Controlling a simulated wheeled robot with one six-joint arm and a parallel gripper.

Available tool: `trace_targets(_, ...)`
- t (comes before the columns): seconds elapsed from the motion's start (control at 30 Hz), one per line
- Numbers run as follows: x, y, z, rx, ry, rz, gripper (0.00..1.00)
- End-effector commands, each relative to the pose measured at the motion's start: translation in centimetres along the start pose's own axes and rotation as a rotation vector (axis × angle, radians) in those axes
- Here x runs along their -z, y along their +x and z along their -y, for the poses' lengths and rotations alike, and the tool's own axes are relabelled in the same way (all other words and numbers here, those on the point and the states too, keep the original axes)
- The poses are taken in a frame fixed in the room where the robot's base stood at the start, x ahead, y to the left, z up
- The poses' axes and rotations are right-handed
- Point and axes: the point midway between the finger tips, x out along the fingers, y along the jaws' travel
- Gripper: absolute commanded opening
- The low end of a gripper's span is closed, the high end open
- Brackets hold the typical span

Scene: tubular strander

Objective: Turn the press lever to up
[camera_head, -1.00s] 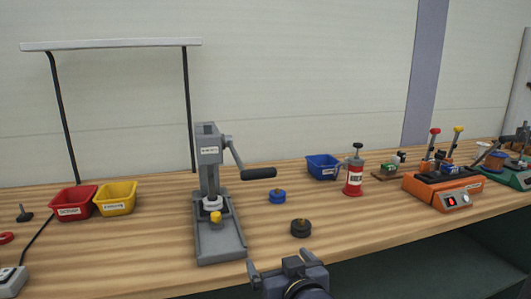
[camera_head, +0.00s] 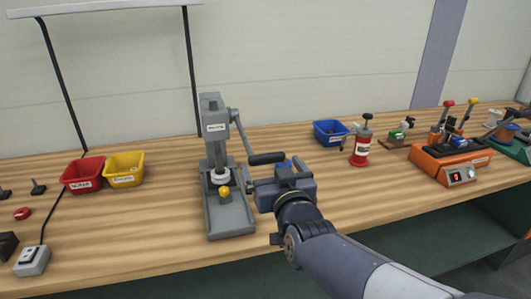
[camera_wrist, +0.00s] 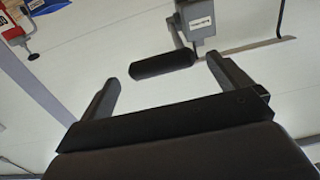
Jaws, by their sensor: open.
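The grey arbor press (camera_head: 215,150) stands on the bench left of centre. Its press lever (camera_head: 240,132) comes off the right side of the head and slopes down to a black handle grip (camera_head: 267,158) that points right. My gripper (camera_head: 262,182) is just below and in front of that grip. In the wrist view the black grip (camera_wrist: 162,63) lies ahead of my open fingers (camera_wrist: 170,82), roughly between their tips, with the press head (camera_wrist: 196,22) beyond it. Contact with the grip is not visible.
A blue cap (camera_head: 284,165) is partly hidden behind my gripper. Red (camera_head: 82,176) and yellow (camera_head: 124,170) bins stand left. An orange device (camera_head: 450,160) is farther right.

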Motion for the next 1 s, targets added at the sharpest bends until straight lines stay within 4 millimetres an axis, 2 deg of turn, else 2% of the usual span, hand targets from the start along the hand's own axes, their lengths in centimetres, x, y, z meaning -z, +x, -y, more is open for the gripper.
trace_targets(0.2,0.0,3.2,0.0,0.0,-0.001,0.002,0.97)
trace_targets(0.4,0.0,5.3,0.0,0.0,0.001,0.001,0.97)
trace_targets(0.83,0.0,6.0,0.0,0.0,0.0,0.0,0.97)
trace_targets(1.0,0.0,6.0,0.0,0.0,0.0,0.0,0.85)
